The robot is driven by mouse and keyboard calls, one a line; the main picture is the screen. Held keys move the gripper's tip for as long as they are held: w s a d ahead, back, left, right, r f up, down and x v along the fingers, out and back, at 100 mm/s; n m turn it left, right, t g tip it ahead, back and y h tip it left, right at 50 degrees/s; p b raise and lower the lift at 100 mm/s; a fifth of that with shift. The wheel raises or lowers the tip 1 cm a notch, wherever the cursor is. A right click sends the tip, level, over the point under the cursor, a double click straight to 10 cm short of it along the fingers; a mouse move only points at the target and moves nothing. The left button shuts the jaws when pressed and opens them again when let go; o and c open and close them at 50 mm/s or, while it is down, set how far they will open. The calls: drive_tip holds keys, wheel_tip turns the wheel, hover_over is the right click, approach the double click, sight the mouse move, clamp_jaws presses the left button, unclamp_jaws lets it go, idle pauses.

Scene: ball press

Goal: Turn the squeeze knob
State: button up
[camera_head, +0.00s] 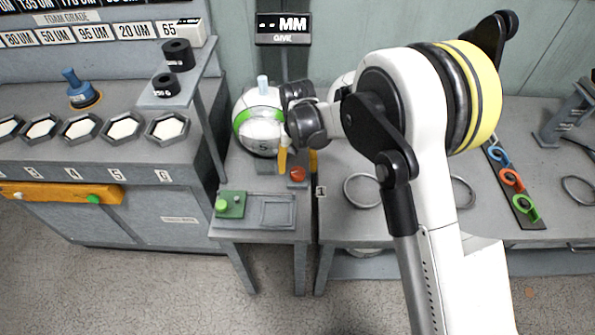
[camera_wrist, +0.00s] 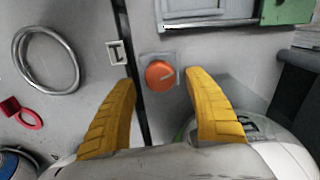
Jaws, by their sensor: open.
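The squeeze knob appears to be the round orange knob (camera_wrist: 160,75) on a small grey square plate, with a light line marked across its face. In the wrist view it lies between and just beyond the tips of my gripper (camera_wrist: 163,75). The yellow fingers are spread on either side of it, and neither visibly touches it. In the head view the orange knob (camera_head: 297,174) sits on the small grey table below the white ball (camera_head: 259,125) with a green band. My gripper (camera_head: 298,160) is above and beside the knob there, partly hidden by my wrist.
A green box with a light green button (camera_head: 222,206) and a grey recessed tray (camera_head: 278,211) stand in front of the knob. A metal ring (camera_head: 361,190) lies on the right-hand table. Hexagonal trays (camera_head: 124,128) line the left bench. A narrow gap separates the tables.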

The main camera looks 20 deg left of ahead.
sight(298, 171)
wheel_tip(298, 171, up, 10)
drive_tip(key=shift+f, duration=0.25)
idle(0.3)
drive_tip(key=s+d+r+m+t+y, duration=0.1)
drive_tip(key=s+d+r, duration=0.1)
drive_tip(key=d+r, duration=0.6)
drive_tip(key=s+d+r+m+t, duration=0.1)
drive_tip(key=s+d+r+t, duration=0.15)
drive_tip(key=d+r, duration=0.55)
drive_tip(key=s+d+f+m+t+h, duration=0.1)
drive_tip(key=s+d+f+t, duration=0.1)
drive_tip(key=s+d, duration=1.3)
drive_tip(key=d+t, duration=0.1)
drive_tip(key=d, duration=0.2)
drive_tip(key=shift+s+d+m+t, duration=0.25)
drive_tip(key=shift+m+t, duration=0.1)
drive_tip(key=shift+m, duration=0.05)
